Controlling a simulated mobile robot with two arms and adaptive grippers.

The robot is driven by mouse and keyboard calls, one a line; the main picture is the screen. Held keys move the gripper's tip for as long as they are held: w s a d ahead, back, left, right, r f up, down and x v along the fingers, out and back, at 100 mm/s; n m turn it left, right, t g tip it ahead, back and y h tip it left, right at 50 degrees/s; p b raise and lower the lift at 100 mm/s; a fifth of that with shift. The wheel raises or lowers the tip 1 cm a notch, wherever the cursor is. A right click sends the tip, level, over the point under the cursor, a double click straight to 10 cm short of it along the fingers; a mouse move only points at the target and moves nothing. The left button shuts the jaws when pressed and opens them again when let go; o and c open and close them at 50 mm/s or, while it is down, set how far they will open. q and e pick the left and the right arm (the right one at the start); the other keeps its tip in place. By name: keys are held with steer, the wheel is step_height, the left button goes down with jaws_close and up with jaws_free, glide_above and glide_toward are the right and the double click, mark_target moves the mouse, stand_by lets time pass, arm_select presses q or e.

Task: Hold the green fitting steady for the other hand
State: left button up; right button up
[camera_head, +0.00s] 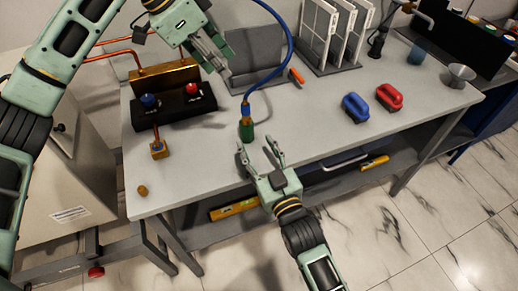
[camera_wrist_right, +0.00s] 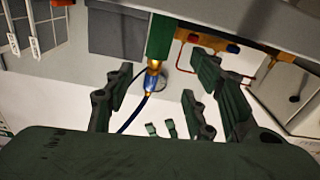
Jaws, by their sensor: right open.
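The green fitting (camera_head: 246,131) stands upright at the front part of the grey table, with a blue connector and a blue hose (camera_head: 290,40) rising from its top. In the right wrist view the green fitting (camera_wrist_right: 160,37) shows ahead, in the gap between my right fingers, touching neither visibly. My right gripper (camera_head: 259,149) is open and empty, its fingertips just in front of the fitting; its fingers also frame the right wrist view (camera_wrist_right: 163,90). My left gripper (camera_head: 221,62) is above the table, behind and left of the fitting; its finger gap is unclear.
A black block with a blue and a red knob (camera_head: 175,106) and copper pipes stands at left. Blue (camera_head: 356,108) and red (camera_head: 389,97) handles sit right. The front middle is clear.

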mark_target(249, 131)
steer(key=shift+w+d+f+m, duration=0.1)
steer(key=shift+w+f+m, duration=0.35)
steer(key=shift+m, duration=0.25)
steer(key=x, duration=0.7)
steer(key=shift+w+f, duration=0.1)
steer(key=shift+w, duration=0.1)
steer(key=shift+c, duration=0.3)
jaws_close()
stand_by(0.8)
